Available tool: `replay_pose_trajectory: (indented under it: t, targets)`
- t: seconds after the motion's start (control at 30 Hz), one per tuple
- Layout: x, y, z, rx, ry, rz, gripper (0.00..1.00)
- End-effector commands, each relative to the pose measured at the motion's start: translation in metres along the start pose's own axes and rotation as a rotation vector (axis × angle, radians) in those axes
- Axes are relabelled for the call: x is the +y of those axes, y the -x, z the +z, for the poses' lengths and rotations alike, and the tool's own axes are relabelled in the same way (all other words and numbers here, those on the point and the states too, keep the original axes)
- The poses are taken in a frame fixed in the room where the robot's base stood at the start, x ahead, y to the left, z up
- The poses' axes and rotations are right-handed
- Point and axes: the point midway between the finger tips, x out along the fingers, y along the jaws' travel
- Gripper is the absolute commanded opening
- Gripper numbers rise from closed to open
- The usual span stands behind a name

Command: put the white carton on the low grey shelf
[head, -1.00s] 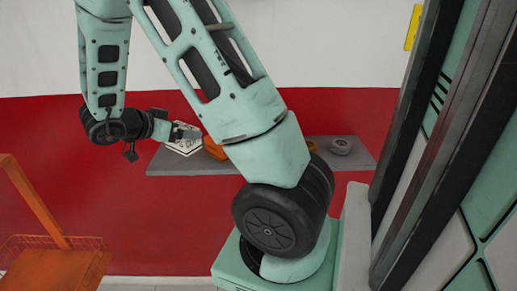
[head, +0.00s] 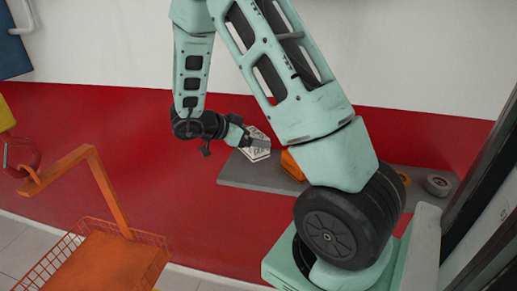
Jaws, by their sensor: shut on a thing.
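The white carton (head: 254,154) shows at the left end of the low grey shelf (head: 235,176), with dark marks on its face. My gripper (head: 259,143) is shut on the carton and covers part of it. The carton overlaps the shelf's back left part in the head view. I cannot tell whether it touches the shelf or hangs just above it. My arm hides the middle of the shelf.
An orange object (head: 292,165) is on the shelf to the right of the carton, partly behind my arm. A small grey round part (head: 438,185) lies at the shelf's right end. An orange cart (head: 105,262) with a wire basket stands at the lower left.

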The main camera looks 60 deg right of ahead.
Motion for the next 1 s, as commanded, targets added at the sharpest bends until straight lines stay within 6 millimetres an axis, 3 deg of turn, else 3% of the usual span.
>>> replay_pose_trajectory:
  t: [0.4, 0.87, 0.9, 0.93, 1.0]
  targets:
    - [0.000, -0.021, 0.039, 0.002, 0.002, -0.001, 0.55]
    - [0.000, -0.026, 0.047, 0.001, -0.001, -0.001, 0.55]
    - [0.000, -0.026, 0.047, 0.000, -0.001, -0.002, 0.95]
    - [0.000, -0.025, 0.047, 0.000, -0.001, -0.002, 1.00]
    - [0.000, -0.025, 0.047, 0.000, -0.001, -0.002, 1.00]
